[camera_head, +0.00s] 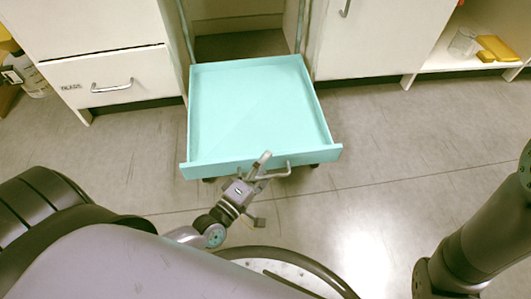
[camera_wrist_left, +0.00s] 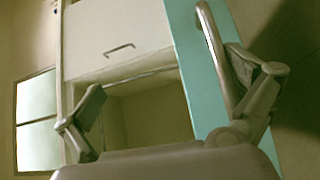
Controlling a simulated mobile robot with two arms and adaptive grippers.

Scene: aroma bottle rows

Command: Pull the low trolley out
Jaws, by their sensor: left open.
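The low trolley is an open teal tray (camera_head: 262,158) on dark casters, standing largely out on the floor, its back end between the two cabinets. Its grey bar handle (camera_head: 275,173) is on the front panel. My left gripper (camera_head: 261,189) is open at the handle, with one finger close against or overlapping it; I cannot tell whether they touch. In the left wrist view the teal panel (camera_wrist_left: 197,75) and the grey handle (camera_wrist_left: 212,55) show beside the right-hand finger, and the fingers are well apart. My right gripper is out of view.
A white cabinet with a labelled drawer (camera_head: 112,82) stands left of the bay, another cabinet (camera_head: 375,38) right. A shelf (camera_head: 475,58) with yellow items and a clear beaker is at the far right. The floor (camera_head: 400,145) right of the trolley is clear.

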